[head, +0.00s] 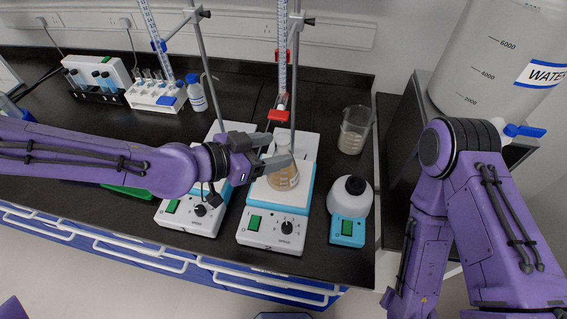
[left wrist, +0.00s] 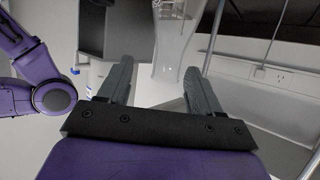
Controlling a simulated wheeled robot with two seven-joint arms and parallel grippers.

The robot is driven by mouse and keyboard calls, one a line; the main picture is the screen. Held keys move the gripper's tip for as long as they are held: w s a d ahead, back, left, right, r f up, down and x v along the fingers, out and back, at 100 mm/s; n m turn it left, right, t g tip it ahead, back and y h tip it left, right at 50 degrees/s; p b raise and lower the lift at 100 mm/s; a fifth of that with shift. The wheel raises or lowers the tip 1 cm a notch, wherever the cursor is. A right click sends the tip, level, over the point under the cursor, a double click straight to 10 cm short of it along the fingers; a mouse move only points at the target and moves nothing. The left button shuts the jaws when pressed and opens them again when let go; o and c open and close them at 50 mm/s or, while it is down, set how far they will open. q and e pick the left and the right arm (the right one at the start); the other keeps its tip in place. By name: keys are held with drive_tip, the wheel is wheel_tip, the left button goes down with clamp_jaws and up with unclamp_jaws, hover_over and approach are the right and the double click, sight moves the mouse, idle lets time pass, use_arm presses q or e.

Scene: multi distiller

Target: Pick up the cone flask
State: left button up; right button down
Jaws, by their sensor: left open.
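The cone flask (head: 284,178) holds a tan liquid and stands upright on the right-hand stirrer (head: 271,232). My left gripper (head: 281,149) comes in from the left at the height of the flask's neck. Its two fingers are apart and partly cover the upper flask. In the left wrist view my left gripper (left wrist: 160,75) is open, with clear glass (left wrist: 177,42), apparently the flask, beyond and between the fingertips. I cannot tell whether either finger touches it. My right arm is at the right of the head view, its gripper out of sight.
A burette clamp stand (head: 296,70) rises behind the flask. A beaker (head: 354,130) and a small round-topped device (head: 349,203) stand to the right. Another stirrer (head: 191,217) is at left under my arm. A large water container (head: 505,65) stands far right.

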sight(289, 143)
use_arm(q)
drive_tip(key=x, duration=0.1)
drive_tip(key=p+x, duration=0.1)
drive_tip(key=x, duration=0.1)
drive_tip(key=w+p+x, duration=0.1)
drive_tip(key=x, duration=0.1)
drive_tip(key=shift+a+r, duration=0.1)
drive_tip(key=shift+a, duration=0.15)
drive_tip(key=shift+w+d+f, duration=0.2)
drive_tip(key=shift+d, duration=0.2)
drive_tip(key=shift+a, duration=0.1)
clamp_jaws()
drive_tip(key=shift+r, duration=0.1)
